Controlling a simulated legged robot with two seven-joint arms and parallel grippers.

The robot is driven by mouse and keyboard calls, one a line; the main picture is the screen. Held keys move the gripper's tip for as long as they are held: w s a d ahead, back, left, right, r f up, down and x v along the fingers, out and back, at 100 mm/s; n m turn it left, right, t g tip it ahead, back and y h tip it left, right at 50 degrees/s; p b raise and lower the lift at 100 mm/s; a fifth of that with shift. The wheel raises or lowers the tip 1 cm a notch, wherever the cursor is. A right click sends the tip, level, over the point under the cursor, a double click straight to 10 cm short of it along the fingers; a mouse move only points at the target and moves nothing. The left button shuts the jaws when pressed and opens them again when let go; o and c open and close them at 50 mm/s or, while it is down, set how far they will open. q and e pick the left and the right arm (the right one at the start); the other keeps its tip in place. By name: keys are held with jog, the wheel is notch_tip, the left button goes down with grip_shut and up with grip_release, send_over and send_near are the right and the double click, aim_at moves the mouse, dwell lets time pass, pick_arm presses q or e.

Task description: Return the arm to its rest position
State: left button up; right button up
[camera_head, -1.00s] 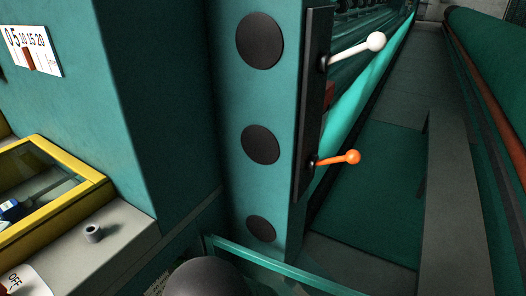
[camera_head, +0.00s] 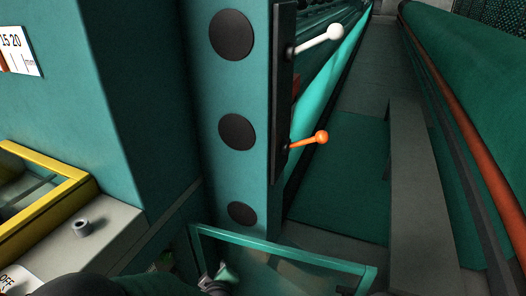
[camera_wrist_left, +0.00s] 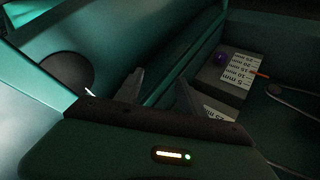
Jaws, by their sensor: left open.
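My left gripper (camera_head: 216,277) shows small and dim at the bottom of the head view, by the clear panel with a green frame. My dark arm comes in from the lower left. In the left wrist view the two fingers of my left gripper (camera_wrist_left: 158,88) stand apart with nothing seen between them. A grey block with a millimetre scale (camera_wrist_left: 238,72) lies beyond and to the right of the fingers. My right gripper is not in view.
A green machine column (camera_head: 232,90) carries a white-knobbed lever (camera_head: 318,41) and an orange-knobbed lever (camera_head: 309,140). The green-framed clear panel (camera_head: 285,248) stands in front. A yellow-framed box (camera_head: 45,208) is at left. A grey walkway (camera_head: 415,180) runs along the right.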

pick_arm(q)
jog(key=s+a+m+g+h, duration=0.1)
jog(key=s+a+m+g, duration=0.35)
jog(key=s, duration=0.35)
jog(key=s+a+m+g+h, duration=0.1)
jog(key=s+a+m+g, duration=0.2)
jog(key=s+m, duration=0.4)
notch_tip(320, 180, up, 20)
jog(key=n+p, duration=0.1)
jog(key=p, duration=2)
jog(key=shift+d+r+p, duration=0.15)
jog(key=shift+p, duration=0.15)
